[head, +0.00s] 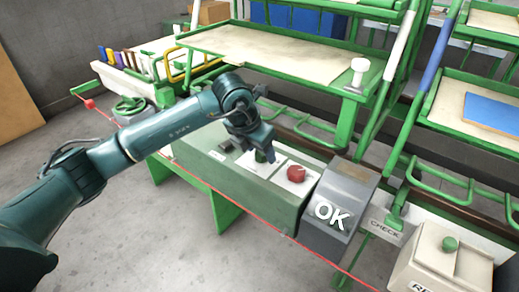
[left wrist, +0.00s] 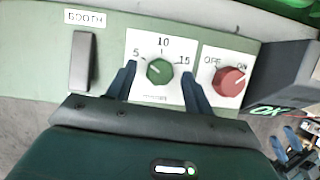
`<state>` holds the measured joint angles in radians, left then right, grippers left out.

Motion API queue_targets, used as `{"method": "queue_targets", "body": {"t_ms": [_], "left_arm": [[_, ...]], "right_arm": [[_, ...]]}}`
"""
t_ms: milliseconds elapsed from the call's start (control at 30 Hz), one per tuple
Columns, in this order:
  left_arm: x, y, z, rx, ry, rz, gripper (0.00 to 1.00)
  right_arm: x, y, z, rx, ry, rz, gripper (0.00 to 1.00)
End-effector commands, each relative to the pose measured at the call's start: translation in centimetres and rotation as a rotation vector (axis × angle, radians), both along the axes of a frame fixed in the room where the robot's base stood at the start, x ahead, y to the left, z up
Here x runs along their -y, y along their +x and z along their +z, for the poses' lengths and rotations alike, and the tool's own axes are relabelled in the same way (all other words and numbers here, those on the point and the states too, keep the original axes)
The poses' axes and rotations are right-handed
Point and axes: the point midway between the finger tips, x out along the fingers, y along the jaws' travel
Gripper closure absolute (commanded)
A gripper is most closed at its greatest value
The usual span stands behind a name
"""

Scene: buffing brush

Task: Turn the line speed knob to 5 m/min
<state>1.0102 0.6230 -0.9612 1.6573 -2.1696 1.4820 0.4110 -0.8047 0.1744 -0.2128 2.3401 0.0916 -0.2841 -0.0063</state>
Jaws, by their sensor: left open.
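The green line speed knob (left wrist: 158,71) sits on a white plate marked 5, 10 and 15 in the left wrist view. A small light mark shows on the knob, but I cannot tell surely which number it points to. My left gripper (head: 264,154) is open above the green control box (head: 235,171) in the head view. In the left wrist view its two blue fingers (left wrist: 158,78) stand apart on either side of the knob; contact cannot be told. In the head view the gripper partly hides the knob.
A red OFF/ON knob (left wrist: 229,81) sits right of the speed knob and also shows in the head view (head: 296,173). A grey OK display (head: 340,205) stands at the box's right end. Bluish parts at the lower right of the wrist view may be my right gripper.

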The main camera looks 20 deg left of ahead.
Motion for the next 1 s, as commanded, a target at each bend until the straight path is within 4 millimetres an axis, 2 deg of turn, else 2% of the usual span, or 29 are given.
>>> {"method": "queue_targets", "body": {"t_ms": [400,533,700,1000], "left_arm": [[-1.3,-2.9,8.1,0.005,0.0,0.001,0.48],[-1.7,-3.7,10.1,0.004,0.0,0.001,0.48],[-1.9,-4.3,11.4,0.001,0.001,0.002,0.48],[-1.9,-4.4,11.6,0.0,0.0,0.001,0.48]], "right_arm": [[-0.1,-0.1,-0.3,-0.022,0.0,0.004,0.64],[-0.2,0.0,-0.3,-0.022,0.001,0.004,0.64],[-0.2,0.2,-0.1,-0.016,0.003,0.006,0.64],[-0.3,0.4,0.1,-0.012,0.003,0.007,0.64]]}}
